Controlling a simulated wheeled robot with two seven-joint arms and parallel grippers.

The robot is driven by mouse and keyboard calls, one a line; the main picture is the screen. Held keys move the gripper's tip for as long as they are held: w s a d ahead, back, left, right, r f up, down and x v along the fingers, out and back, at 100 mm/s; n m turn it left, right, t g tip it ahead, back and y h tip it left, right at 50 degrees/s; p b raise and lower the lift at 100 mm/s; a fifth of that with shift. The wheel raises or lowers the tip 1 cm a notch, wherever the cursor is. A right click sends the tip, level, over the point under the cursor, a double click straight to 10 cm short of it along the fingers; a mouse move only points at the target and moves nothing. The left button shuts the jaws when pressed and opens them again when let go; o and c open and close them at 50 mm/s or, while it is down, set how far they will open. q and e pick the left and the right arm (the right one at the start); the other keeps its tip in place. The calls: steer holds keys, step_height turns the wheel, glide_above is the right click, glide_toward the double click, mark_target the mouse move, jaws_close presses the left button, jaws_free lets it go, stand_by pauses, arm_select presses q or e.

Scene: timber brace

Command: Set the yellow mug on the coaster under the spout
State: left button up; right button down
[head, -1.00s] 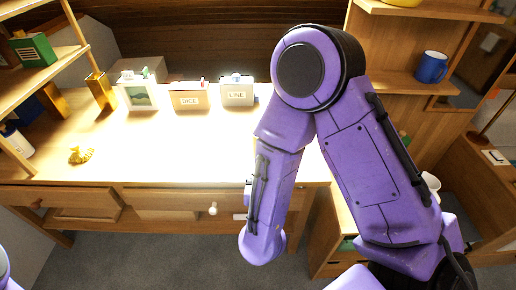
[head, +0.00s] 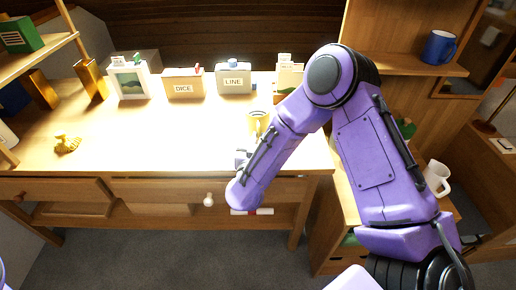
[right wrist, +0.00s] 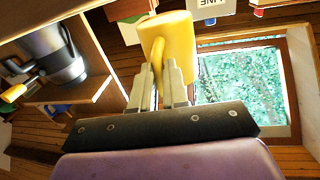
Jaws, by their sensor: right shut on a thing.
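The yellow mug (head: 258,122) shows above the desk, just left of my right forearm. It fills the top middle of the right wrist view (right wrist: 172,36), tilted in that picture. My right gripper (right wrist: 158,85) is shut on the mug, its fingers at the handle side. In the head view the right gripper (head: 243,157) is small and partly hidden by my purple arm. A dark grey and silver machine (right wrist: 55,55) stands at the left of the right wrist view; I cannot make out a spout. I cannot pick out the coaster. My left gripper is out of view.
A yellow figurine (head: 67,143) lies on the left. A blue mug (head: 439,47) is on the right shelf, a white pitcher (head: 437,177) below. The desk's middle is clear.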

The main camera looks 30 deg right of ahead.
steer(key=shift+w+f, duration=0.1)
steer(key=shift+f, duration=1.55)
steer(key=shift+f, duration=0.1)
steer(key=c, duration=1.1)
jaws_free()
steer(key=b+v, duration=0.1)
steer(key=v, duration=1.1)
steer(key=shift+b, duration=0.4)
